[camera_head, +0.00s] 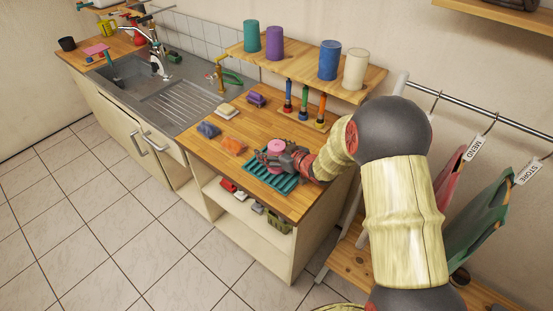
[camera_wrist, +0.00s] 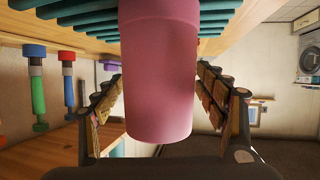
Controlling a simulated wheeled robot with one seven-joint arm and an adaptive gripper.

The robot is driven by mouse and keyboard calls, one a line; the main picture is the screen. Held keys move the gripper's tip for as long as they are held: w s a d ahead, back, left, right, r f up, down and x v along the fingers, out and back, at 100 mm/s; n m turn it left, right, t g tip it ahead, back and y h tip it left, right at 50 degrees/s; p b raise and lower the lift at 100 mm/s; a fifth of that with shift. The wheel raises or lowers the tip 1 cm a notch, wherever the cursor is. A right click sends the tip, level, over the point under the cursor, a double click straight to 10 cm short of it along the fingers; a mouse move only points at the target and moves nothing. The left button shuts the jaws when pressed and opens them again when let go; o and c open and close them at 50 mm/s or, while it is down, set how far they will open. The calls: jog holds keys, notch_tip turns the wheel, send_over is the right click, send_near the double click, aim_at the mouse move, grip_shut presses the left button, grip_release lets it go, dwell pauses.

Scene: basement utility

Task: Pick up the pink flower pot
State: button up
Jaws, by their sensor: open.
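The pink flower pot (camera_head: 276,145) is on the teal slatted rack (camera_head: 261,178) on the wooden counter. In the wrist view the pot (camera_wrist: 158,85) fills the middle, with the rack's slats (camera_wrist: 75,14) behind one end of it. My gripper (camera_head: 277,156) is at the rack, close around the pot. In the wrist view one finger of my gripper (camera_wrist: 159,78) stands on each side of the pot, and gaps show between the fingers and the pot. The gripper partly hides the pot and rack in the head view.
A purple item (camera_head: 256,100) and upright colored bottles (camera_head: 304,103) stand behind. A wall shelf (camera_head: 300,67) holds several canisters above. The sink (camera_head: 130,72) is farther left.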

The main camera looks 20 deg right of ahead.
jog(key=shift+w+a+f, duration=0.2)
jog(key=shift+w, duration=0.35)
jog(key=shift+c, duration=0.4)
jog(key=c, duration=1.4)
